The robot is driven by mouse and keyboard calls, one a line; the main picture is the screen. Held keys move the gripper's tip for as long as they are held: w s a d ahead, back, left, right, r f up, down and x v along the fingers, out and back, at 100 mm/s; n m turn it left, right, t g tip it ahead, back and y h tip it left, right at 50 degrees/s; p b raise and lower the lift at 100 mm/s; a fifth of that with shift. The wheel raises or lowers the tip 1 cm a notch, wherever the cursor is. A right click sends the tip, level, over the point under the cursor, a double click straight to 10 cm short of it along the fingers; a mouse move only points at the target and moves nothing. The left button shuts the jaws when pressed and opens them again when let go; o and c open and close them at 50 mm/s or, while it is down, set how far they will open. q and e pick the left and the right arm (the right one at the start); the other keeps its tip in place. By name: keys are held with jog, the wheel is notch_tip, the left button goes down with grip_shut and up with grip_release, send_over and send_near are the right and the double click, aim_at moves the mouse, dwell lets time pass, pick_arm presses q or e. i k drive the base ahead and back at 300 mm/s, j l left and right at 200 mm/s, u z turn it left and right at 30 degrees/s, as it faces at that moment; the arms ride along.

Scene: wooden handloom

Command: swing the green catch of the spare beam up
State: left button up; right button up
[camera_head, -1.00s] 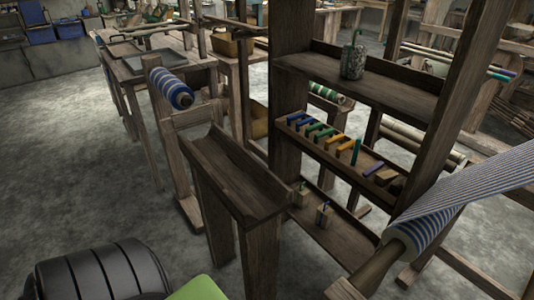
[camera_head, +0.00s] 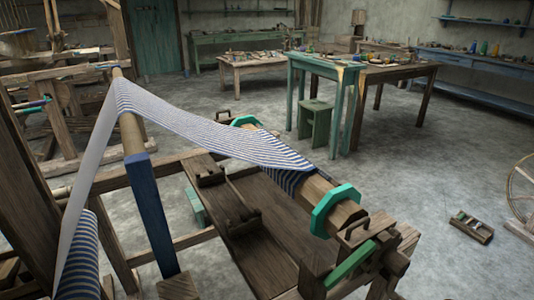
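A wooden beam (camera_head: 317,190) wound partly with blue-and-white striped cloth (camera_head: 200,132) lies across the loom frame. It has a teal octagonal flange (camera_head: 335,210) near its front end and another teal flange (camera_head: 246,121) at its far end. A green bar (camera_head: 351,264), which looks like a catch, sits tilted by the front end of the beam, beside a wooden hub with pegs (camera_head: 392,261). I cannot tell if this is the spare beam's catch. Neither gripper is in view.
A green stool (camera_head: 315,121) and a green table (camera_head: 320,69) stand behind. A small tray (camera_head: 472,227) lies on the floor at right. Open floor (camera_head: 430,160) lies between.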

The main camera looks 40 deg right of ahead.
aim_at(349, 265)
jog(key=k+j+z, duration=0.1)
jog(key=z, duration=1.65)
